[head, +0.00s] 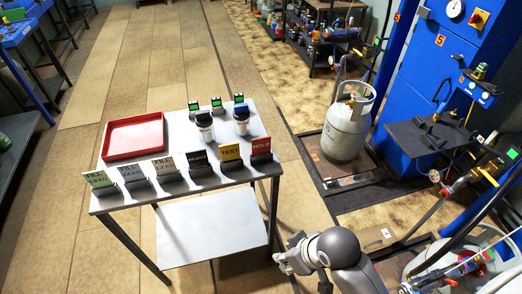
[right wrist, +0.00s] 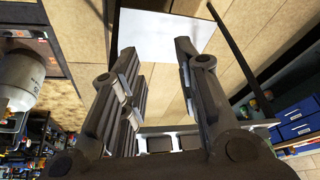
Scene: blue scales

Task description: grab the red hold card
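The red HOLD card (head: 261,145) stands in a dark holder at the right end of a row of cards on the grey table (head: 225,185). The yellow TEST card (head: 230,152) stands just left of it. My right gripper (head: 284,258) is to the right of and below the table's front right leg in the head view, apart from the card. In the right wrist view its two fingers (right wrist: 156,55) are spread with nothing between them. The red card cannot be made out in that view. My left gripper is not in view.
A red tray (head: 133,136), two dark-lidded jars (head: 204,127) and several small devices (head: 217,105) stand behind the cards. The table has a white lower shelf (head: 212,228). A gas cylinder (head: 346,128) stands right of the table, with a blue cabinet (head: 440,70) beyond.

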